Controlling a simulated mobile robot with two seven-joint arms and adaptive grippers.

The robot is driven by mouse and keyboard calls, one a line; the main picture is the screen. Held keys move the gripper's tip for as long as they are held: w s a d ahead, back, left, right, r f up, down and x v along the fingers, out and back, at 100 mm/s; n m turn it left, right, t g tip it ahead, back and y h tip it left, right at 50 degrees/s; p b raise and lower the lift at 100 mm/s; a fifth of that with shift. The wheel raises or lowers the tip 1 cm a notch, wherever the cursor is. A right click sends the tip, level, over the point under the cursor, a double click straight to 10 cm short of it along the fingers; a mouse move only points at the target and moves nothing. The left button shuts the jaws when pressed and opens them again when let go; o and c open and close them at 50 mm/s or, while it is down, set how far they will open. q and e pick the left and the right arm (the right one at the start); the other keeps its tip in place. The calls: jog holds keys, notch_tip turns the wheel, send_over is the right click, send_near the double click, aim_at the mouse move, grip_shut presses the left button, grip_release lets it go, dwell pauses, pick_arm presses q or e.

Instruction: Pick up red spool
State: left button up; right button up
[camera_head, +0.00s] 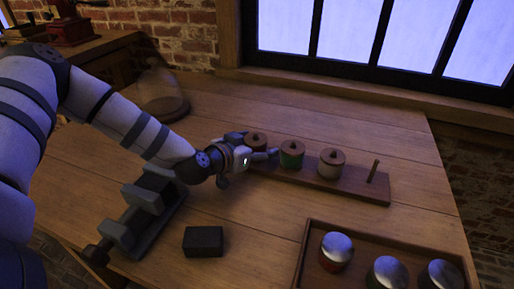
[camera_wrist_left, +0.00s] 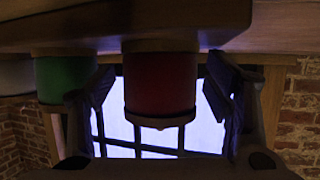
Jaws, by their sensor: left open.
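The red spool (camera_wrist_left: 160,85) hangs upside down in the turned-over left wrist view, between the two fingers of my open left gripper (camera_wrist_left: 158,95). A gap shows on each side of it. In the head view the spool's brown wooden top (camera_head: 257,137) shows at the left end of the spool rack (camera_head: 345,190), its red part hidden behind my left gripper (camera_head: 255,147). A green spool (camera_head: 292,153) stands to its right, also in the left wrist view (camera_wrist_left: 66,80). A pale spool (camera_head: 330,164) follows, then an empty peg (camera_head: 373,171). My right gripper is not in view.
A dark vise-like metal tool (camera_head: 145,212) and a black block (camera_head: 203,241) lie in front of my left arm. A wooden tray (camera_head: 306,245) with several metal-lidded jars (camera_head: 337,250) is at the front right. A glass dome (camera_head: 160,90) stands at the back left.

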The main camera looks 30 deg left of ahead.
pick_arm(q)
jog(key=c, duration=1.4)
jog(key=shift+o, duration=0.2)
jog(key=shift+r, duration=0.1)
